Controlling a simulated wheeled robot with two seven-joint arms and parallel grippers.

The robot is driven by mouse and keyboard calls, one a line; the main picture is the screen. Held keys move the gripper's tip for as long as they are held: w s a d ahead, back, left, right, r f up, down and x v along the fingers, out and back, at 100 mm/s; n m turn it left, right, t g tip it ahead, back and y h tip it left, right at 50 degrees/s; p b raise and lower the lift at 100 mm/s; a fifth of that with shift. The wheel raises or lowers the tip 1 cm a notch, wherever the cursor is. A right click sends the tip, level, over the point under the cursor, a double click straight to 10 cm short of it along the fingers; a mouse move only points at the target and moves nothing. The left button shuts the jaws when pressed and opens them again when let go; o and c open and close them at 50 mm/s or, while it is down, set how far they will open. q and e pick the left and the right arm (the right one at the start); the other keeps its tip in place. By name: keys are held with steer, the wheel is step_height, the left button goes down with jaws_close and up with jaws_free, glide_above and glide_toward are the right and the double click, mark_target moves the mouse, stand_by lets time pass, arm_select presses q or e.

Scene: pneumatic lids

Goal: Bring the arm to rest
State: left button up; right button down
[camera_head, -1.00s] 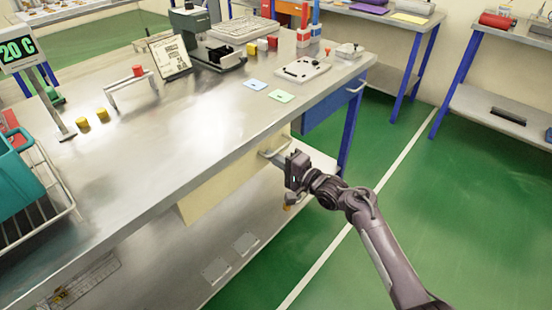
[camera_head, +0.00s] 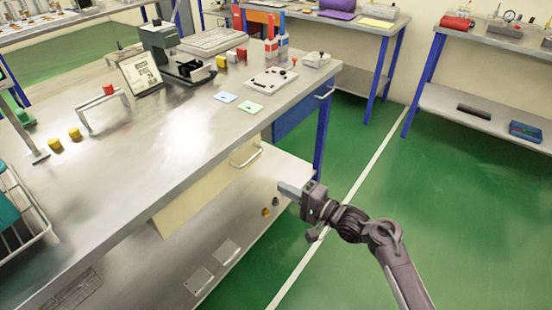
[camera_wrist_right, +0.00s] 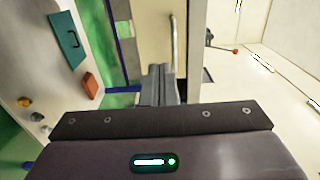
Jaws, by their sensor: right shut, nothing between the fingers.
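My right gripper (camera_head: 290,190) is shut and empty. It is in the air at the right end of the main bench, with its fingers pointing left. It is below and to the right of the cream drawer front (camera_head: 190,195) and its metal handle (camera_head: 246,156), apart from both. In the right wrist view the closed grey fingers (camera_wrist_right: 160,84) show at the middle with nothing between them. My left gripper is not in view.
The steel bench (camera_head: 130,165) has a lower shelf (camera_head: 235,235) with two small knobs near my gripper. A blue bench leg (camera_head: 321,140) stands just behind. The green floor (camera_head: 465,220) to the right is clear. Side benches stand at the back.

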steer(key=s+d+f+n+g+h+p, duration=0.1)
steer(key=s+d+f+h, duration=0.3)
steer(key=f, duration=0.7)
steer(key=s+d+f+n+g+h+p, duration=0.1)
steer(key=s+d+f+h, duration=0.1)
steer(key=s+f, duration=0.6)
steer(key=s+d+f+n+g+h+p, duration=0.1)
steer(key=s+d+f+h, duration=0.2)
steer(key=f, duration=1)
steer(key=s+d+f+n+g+h, duration=0.2)
steer(key=s+d+f, duration=0.1)
steer(key=s, duration=0.8)
steer(key=s+d+f+n+g+h+p, duration=0.1)
steer(key=s+d+f, duration=0.3)
steer(key=s, duration=0.8)
steer(key=s+d+f+n+g+h, duration=0.2)
steer(key=s+f, duration=0.5)
steer(key=s, duration=0.4)
steer(key=shift+s+d+n+g+h+p, duration=0.3)
steer(key=shift+d+n+g, duration=0.5)
steer(key=shift+d, duration=0.3)
